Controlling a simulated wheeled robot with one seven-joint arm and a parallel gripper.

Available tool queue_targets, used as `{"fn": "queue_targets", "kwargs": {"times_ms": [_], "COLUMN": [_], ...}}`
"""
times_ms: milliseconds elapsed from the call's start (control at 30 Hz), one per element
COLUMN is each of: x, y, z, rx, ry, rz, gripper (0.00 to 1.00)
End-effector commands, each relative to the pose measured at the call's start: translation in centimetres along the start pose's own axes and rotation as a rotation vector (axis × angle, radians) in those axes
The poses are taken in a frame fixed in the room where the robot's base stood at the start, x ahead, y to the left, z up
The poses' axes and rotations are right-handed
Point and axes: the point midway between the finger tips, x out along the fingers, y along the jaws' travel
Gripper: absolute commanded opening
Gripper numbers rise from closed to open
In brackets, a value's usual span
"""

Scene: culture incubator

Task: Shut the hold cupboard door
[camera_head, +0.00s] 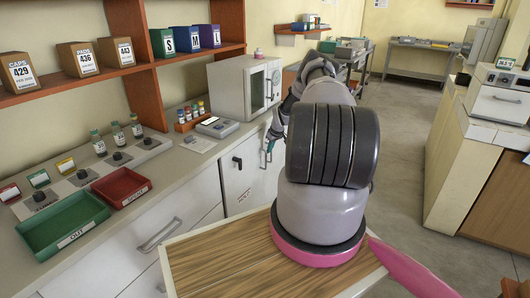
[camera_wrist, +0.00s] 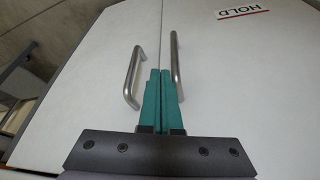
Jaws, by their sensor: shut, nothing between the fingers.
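The hold cupboard door (camera_wrist: 240,80) is a white panel with a red-and-white HOLD label (camera_wrist: 241,11) and a steel bar handle (camera_wrist: 176,65). A second white panel (camera_wrist: 105,60) with its own handle (camera_wrist: 133,77) lies to its left in the wrist view. A thin seam runs between the two; they look about flush, but I cannot tell whether the door is fully shut. My gripper (camera_wrist: 160,75) is shut and empty, its teal fingers between the two handles near the seam. In the head view the cupboard front (camera_head: 240,178) is below the counter, partly hidden by my arm.
The counter (camera_head: 190,160) above holds a green OUT tray (camera_head: 62,228), a red tray (camera_head: 121,188), vials and a white incubator box (camera_head: 245,87). A drawer handle (camera_head: 160,236) juts out at left. Floor (camera_head: 410,130) is clear to the right, before another bench (camera_head: 455,150).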

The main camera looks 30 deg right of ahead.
Motion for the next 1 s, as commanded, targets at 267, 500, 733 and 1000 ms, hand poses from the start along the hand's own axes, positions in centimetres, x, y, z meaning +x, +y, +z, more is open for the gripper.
{"fn": "queue_targets", "kwargs": {"times_ms": [267,500,733,1000], "x": [-0.1,-0.1,-1.6,-6.9], "y": [0.6,0.6,0.7,0.7], "z": [0.1,0.1,0.0,0.0], "rx": [0.008,0.008,0.007,0.006], "ry": [0.0,0.0,0.001,0.001], "rz": [0.003,0.003,0.004,0.005], "gripper": [0.0,0.0,0.0,0.0]}}
